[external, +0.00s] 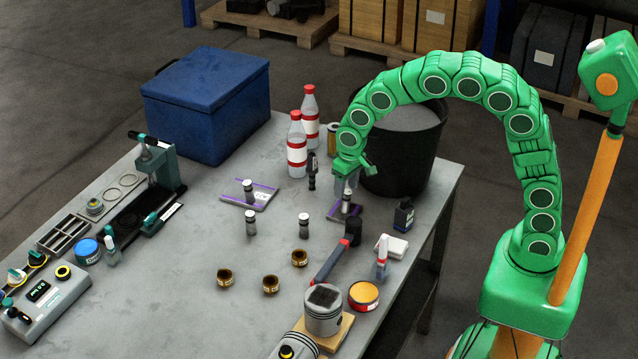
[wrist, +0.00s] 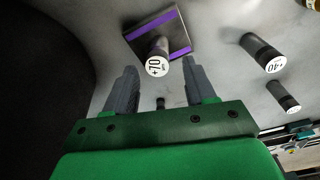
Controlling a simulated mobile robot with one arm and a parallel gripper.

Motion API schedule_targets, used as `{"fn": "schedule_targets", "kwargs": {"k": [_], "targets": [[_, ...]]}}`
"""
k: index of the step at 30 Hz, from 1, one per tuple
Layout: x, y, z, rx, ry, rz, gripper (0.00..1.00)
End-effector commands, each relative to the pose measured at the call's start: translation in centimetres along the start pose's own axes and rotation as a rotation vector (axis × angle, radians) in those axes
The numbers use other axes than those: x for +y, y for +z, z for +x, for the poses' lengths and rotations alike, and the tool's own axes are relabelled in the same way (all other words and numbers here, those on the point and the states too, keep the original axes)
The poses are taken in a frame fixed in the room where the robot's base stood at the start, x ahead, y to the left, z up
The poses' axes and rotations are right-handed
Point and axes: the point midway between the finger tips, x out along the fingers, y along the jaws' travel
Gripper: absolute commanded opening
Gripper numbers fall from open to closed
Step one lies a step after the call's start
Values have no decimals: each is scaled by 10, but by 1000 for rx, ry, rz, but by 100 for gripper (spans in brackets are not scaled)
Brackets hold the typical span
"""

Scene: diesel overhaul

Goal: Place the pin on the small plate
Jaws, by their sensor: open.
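The small plate (external: 333,215), dark with purple edge stripes, lies on the table below my gripper; it also shows in the wrist view (wrist: 178,27). A dark pin with a white top (external: 346,203) stands upright on it. In the wrist view this pin (wrist: 157,60) reads "+70". My gripper (external: 347,186) is open just above the plate. In the wrist view its fingertips (wrist: 158,68) appear on either side of the pin's top, with gaps; I cannot tell whether they reach down around it.
Another purple-striped plate (external: 265,196) bears a pin (external: 248,190). Two more pins (external: 303,225) (external: 250,222) stand nearby. Brass bushings (external: 270,284) are in front.

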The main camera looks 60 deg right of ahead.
Motion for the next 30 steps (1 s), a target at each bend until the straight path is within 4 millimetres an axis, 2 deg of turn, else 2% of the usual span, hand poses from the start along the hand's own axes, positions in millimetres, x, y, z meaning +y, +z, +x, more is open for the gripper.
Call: {"fn": "schedule_targets", "kwargs": {"k": [3, 9, 15, 23, 25, 30], "targets": [[0, -1, -24, 3, -1, 0, 55], [0, -1, -50, 1, 0, 0, 55], [0, 0, -62, -1, 0, 0, 55], [0, 0, -64, -1, 0, 0, 55], [0, 0, -64, -1, 0, 0, 61], [0, 0, -64, -1, 0, 0, 87]]}}
